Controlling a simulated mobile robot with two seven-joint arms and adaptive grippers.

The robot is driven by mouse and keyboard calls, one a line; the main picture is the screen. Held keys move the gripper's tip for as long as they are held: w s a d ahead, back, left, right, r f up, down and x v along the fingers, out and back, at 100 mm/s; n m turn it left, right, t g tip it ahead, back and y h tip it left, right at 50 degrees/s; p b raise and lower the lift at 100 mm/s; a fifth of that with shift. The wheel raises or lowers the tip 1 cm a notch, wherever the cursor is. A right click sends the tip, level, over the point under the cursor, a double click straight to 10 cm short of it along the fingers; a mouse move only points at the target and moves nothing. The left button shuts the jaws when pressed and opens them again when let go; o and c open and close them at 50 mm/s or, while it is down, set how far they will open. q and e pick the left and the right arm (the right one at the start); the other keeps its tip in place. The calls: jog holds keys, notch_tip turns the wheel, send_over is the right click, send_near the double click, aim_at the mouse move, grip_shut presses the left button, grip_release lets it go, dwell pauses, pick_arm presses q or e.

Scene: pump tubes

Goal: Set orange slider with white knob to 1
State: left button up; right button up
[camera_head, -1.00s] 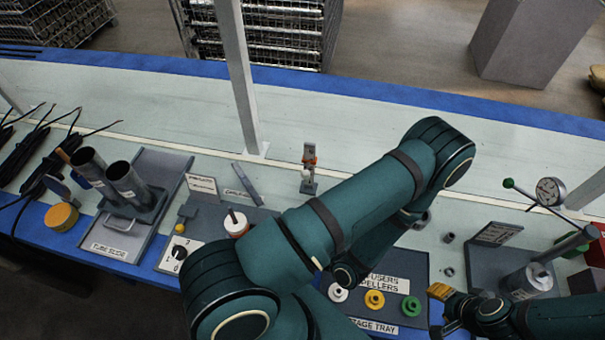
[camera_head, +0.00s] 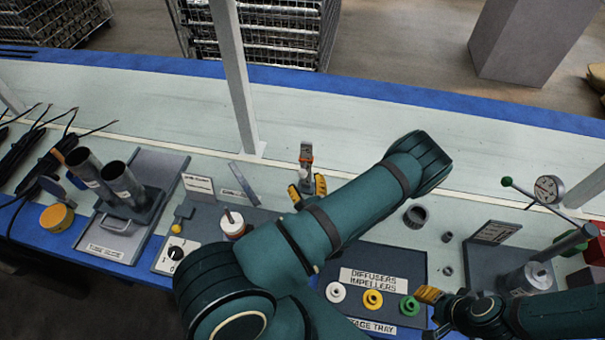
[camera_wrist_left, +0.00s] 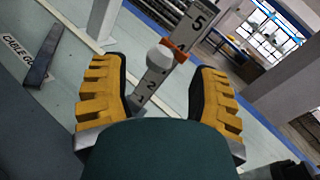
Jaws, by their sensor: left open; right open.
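An upright scale post (camera_head: 306,150) stands on the bench, carrying an orange slider (camera_head: 306,160). In the left wrist view the post (camera_wrist_left: 192,25) shows the numbers 5, 2 and 1. The orange slider (camera_wrist_left: 176,49) with its white knob (camera_wrist_left: 160,56) sits between the visible 5 and 2. My left gripper (camera_head: 308,187) is open at the post's near side. In the wrist view its yellow fingers (camera_wrist_left: 158,75) flank the knob with clear gaps. My right gripper (camera_head: 431,296) is open and empty at the lower right, by the parts tray.
A cable guide bar (camera_wrist_left: 42,55) lies left of the left fingers. A tray (camera_head: 400,258) holds white, yellow and green rings. The bench behind the post is clear.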

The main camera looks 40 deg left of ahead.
aim_at(304, 178)
pick_arm(q)
jog(key=shift+x, duration=2)
jog(key=shift+o, duration=0.2)
grip_shut()
